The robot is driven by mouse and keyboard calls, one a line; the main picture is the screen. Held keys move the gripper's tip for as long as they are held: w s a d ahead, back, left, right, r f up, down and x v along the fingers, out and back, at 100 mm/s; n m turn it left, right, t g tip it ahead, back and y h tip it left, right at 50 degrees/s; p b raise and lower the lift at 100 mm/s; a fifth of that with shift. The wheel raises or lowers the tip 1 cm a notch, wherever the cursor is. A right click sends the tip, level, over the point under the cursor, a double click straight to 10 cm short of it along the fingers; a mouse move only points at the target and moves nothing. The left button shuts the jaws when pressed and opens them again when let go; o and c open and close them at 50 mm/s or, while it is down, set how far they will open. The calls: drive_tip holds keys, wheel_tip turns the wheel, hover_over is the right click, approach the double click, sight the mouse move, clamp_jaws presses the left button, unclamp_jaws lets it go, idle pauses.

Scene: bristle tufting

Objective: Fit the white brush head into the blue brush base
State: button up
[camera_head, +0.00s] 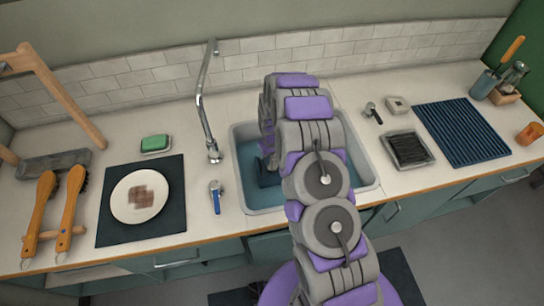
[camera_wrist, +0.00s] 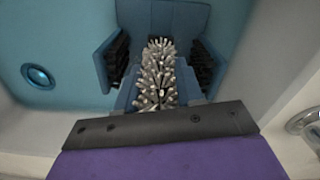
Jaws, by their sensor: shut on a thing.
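My gripper (camera_wrist: 162,62) points down into the sink and is dark blue with black ribbed pads. In the wrist view the white-bristled brush head (camera_wrist: 158,75) sits between its two fingers, and the gripper is shut on it. The bristles face the camera; the head's underside is hidden. In the camera_head view my arm covers most of the gripper and the brush head does not show. A small blue and white piece (camera_head: 216,196) lies on the counter left of the sink; I cannot tell for sure whether it is the blue brush base.
The sink (camera_head: 242,196) has a raised rim, a faucet (camera_head: 203,110) at its back left and a drain (camera_wrist: 38,76). A plate (camera_head: 124,204) on a dark mat and wooden brushes (camera_head: 40,210) lie left. A black-topped tray (camera_head: 428,158) and ribbed blue mat (camera_head: 462,130) lie right.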

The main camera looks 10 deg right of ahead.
idle(0.4)
drive_tip(key=o, duration=1.1)
drive_tip(key=shift+o, duration=0.2)
wheel_tip(320, 180, up, 17)
drive_tip(key=p, duration=0.3)
drive_tip(key=s+r, duration=0.7)
drive_tip(key=r, duration=0.2)
drive_tip(key=s+r+m, duration=0.1)
drive_tip(key=s+r, duration=0.3)
drive_tip(key=s, duration=0.7)
drive_tip(key=s+r+m+g, duration=0.1)
drive_tip(key=s+r, duration=0.4)
drive_tip(key=s, duration=0.7)
drive_tip(key=s+r+m, duration=0.1)
drive_tip(key=s+r, duration=0.3)
drive_tip(key=s, duration=0.8)
drive_tip(key=shift+r+g, duration=0.15)
drive_tip(key=shift+g, duration=0.25)
